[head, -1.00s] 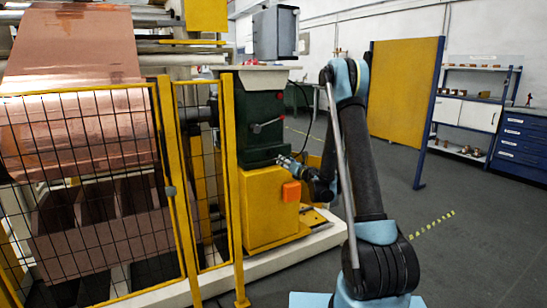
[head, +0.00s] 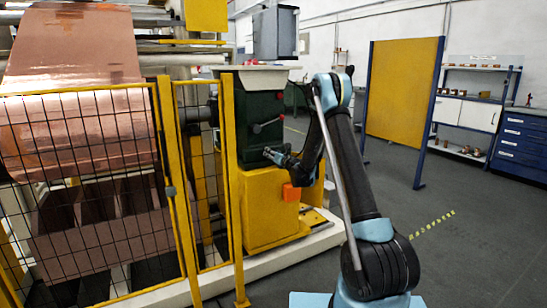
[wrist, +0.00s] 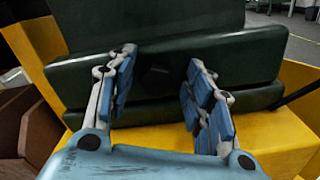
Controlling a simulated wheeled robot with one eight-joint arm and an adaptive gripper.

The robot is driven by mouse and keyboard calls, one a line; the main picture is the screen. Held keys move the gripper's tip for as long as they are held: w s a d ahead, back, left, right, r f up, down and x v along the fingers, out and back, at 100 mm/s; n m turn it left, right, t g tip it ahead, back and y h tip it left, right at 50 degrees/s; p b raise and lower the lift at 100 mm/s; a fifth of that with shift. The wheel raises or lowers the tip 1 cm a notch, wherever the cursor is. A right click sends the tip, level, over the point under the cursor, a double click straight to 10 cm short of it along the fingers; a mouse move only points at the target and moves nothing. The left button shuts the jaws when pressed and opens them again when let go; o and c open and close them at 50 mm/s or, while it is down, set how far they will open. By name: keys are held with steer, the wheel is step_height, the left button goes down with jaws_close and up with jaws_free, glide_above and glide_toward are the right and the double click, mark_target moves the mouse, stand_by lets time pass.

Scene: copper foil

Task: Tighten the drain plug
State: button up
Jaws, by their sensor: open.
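The dark green machine housing (head: 262,128) stands on a yellow base (head: 268,212). My gripper (head: 268,152) is at the housing's lower front face, just above the yellow base. In the wrist view my gripper (wrist: 161,62) is open, with its blue-padded fingers apart and facing the green housing (wrist: 215,50). A dark, faint shape, possibly the drain plug (wrist: 156,77), shows on the housing between the fingers. It is too dark to make out clearly, and I see nothing held. I cannot tell whether the fingertips touch the housing.
Open floor lies to the right.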

steer(key=shift+w, duration=0.15)
steer(key=shift+c, duration=0.2)
steer(key=c, duration=0.9)
steer(key=shift+d, duration=0.1)
steer(key=shift+c, duration=0.5)
